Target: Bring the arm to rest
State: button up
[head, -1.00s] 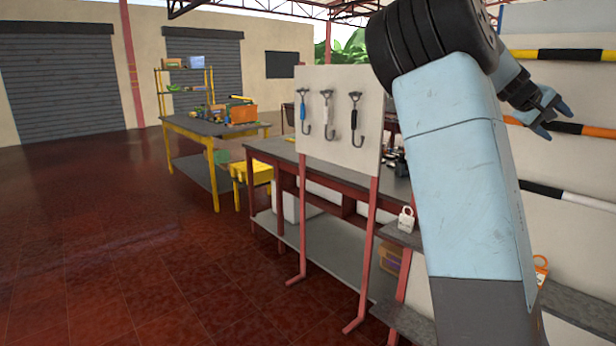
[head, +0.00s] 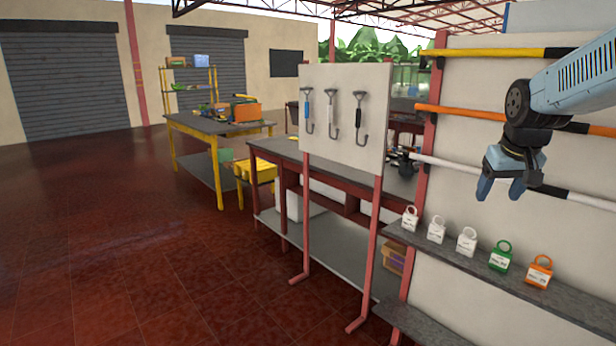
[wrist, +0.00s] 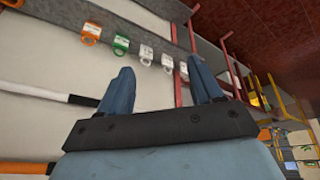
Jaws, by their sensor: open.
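My gripper (head: 502,188) is at the right of the head view, in front of the white panel (head: 470,75) with coloured bars. Its two blue fingers point down, apart, with nothing between them. In the wrist view my gripper (wrist: 165,85) also shows open and empty. My arm reaches in from the right edge of the head view. The gripper hangs above the shelf of padlock-like tags and clear of it.
A dark shelf (head: 470,262) holds white, green (head: 500,256) and orange (head: 539,272) tags. Yellow (head: 490,55), orange (head: 460,114) and white (head: 460,170) bars cross the panel. A board (head: 350,85) with three hooks stands left. The red floor at left is clear.

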jog(key=s+a+n+t+y, duration=0.1)
jog(key=s+a, duration=1.5)
jog(key=a, duration=0.1)
jog(key=shift+s+a+f, duration=0.2)
jog(key=shift+a+f, duration=0.1)
jog(key=shift+f, duration=0.1)
